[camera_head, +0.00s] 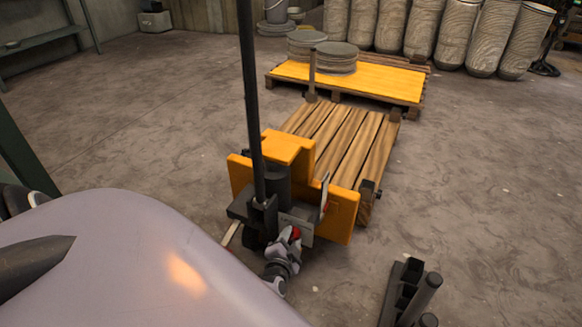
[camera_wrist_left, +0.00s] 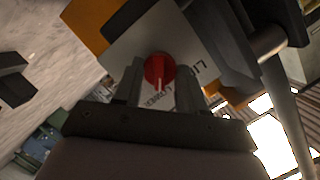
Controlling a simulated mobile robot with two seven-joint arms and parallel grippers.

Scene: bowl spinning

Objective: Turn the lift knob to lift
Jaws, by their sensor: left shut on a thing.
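The lift knob (camera_wrist_left: 159,68) is red and round with a pale pointer line, on a light metal plate (camera_wrist_left: 128,48) with dark lettering too small to read surely. In the head view the red knob (camera_head: 295,233) is on the front of the orange lift truck (camera_head: 343,212). My left gripper (camera_head: 287,245) is at the knob, low in front of the truck. In the left wrist view its two fingers (camera_wrist_left: 160,86) are on either side of the knob, shut on it. The pointer line points downward in that view. My right gripper is not in view.
A black handle post (camera_head: 250,90) rises from the truck. A slatted wooden pallet (camera_head: 345,140) is behind it, then a yellow-topped pallet (camera_head: 385,80) with stacked discs (camera_head: 337,58). Bare floor (camera_head: 480,170) lies right of the pallets.

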